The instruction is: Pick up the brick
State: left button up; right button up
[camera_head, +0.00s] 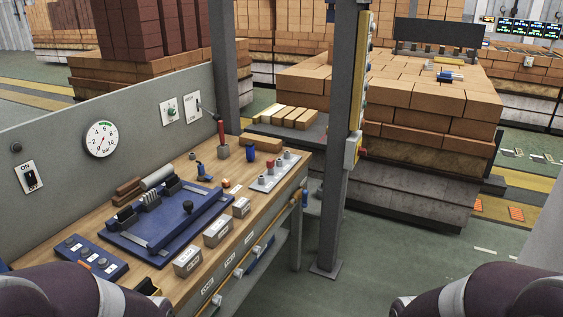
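Many bricks are in view, and I cannot tell which single one the task names. An orange-brown brick (262,142) lies by the far end of the workbench. Several loose bricks (297,117) lie in a row on a grey surface behind it. A large stack of orange bricks (420,118) stands on the right, beyond the post. Small dark brown brick-like pieces (127,190) lie on the bench at left. Only my dark arm links show at the bottom left and bottom right corners. Neither gripper is in view.
The wooden workbench (215,187) holds a blue fixture (165,222), small labelled grey blocks (217,232) and a blue button box (88,255). A grey metal post (335,150) stands at its right. Green floor (390,262) is open right of the bench.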

aim_at(272, 145)
jog(key=i+u, duration=0.1)
jog(key=i, duration=0.7)
jog(key=i+l, duration=0.35)
jog(key=i, duration=0.2)
jog(key=i+l, duration=0.35)
jog(key=i, duration=0.15)
jog(key=i+l, duration=0.35)
jog(key=i, duration=0.2)
jog(key=i+l, duration=0.3)
jog(key=i, duration=0.25)
jog(key=i+l, duration=0.35)
jog(key=i, duration=0.15)
jog(key=l+z, duration=0.05)
